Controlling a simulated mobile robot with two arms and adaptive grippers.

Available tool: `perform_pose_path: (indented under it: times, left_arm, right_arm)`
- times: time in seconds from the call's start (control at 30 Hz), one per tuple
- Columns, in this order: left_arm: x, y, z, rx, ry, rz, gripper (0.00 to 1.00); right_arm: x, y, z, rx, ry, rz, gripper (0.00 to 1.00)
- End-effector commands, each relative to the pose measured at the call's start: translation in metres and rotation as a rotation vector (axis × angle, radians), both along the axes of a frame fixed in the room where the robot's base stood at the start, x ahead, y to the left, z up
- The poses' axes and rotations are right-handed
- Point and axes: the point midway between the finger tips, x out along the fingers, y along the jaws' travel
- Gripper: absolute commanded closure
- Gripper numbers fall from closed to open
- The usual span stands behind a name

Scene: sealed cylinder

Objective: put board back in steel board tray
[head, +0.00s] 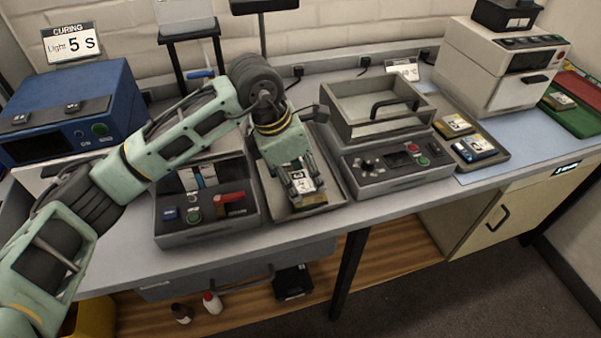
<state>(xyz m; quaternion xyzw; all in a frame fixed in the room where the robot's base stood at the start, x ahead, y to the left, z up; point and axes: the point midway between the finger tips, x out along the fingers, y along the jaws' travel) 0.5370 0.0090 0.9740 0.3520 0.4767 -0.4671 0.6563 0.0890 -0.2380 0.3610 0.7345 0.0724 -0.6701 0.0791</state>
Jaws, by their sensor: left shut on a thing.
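A small board (310,199) with a white part on top and a yellowish edge is in the jaws of my left gripper (301,187). My left gripper points down and is shut on the board. Both are over the front part of a shallow grey steel tray (273,207), between two control units. The fingers hide part of the board. I cannot tell whether the board touches the tray floor. My right gripper is not in view.
A control unit with a red lever (230,198) stands left of the tray. Another unit with an open box (375,110) stands to its right. A dark tray (497,157) holding boards lies farther right, by a white machine (500,65). A blue machine (75,110) is at left.

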Motion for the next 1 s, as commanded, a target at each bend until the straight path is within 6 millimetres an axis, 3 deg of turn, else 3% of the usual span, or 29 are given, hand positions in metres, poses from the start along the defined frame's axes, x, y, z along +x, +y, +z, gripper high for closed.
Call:
perform_pose_path:
  times: [0.13,0.17,0.33,0.73,0.9,1.0]
  left_arm:
    - [0.000,0.000,-0.004,-0.001,-0.001,0.000,0.89]
    - [0.000,0.000,-0.003,0.000,0.000,0.000,0.48]
    - [0.000,0.000,-0.003,0.000,0.000,0.000,0.33]
    - [0.000,0.000,0.000,0.000,0.001,0.000,0.32]
    - [-0.001,0.000,0.015,0.000,0.003,-0.001,0.32]
    - [-0.001,0.007,0.032,0.000,-0.008,-0.001,0.32]
  right_arm:
    - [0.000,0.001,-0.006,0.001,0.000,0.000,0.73]
    - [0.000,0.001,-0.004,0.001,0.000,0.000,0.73]
    - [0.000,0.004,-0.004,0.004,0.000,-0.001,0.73]
    - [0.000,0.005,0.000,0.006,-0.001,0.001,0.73]
    - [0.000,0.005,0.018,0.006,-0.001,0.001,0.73]
    - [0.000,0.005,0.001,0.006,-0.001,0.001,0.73]
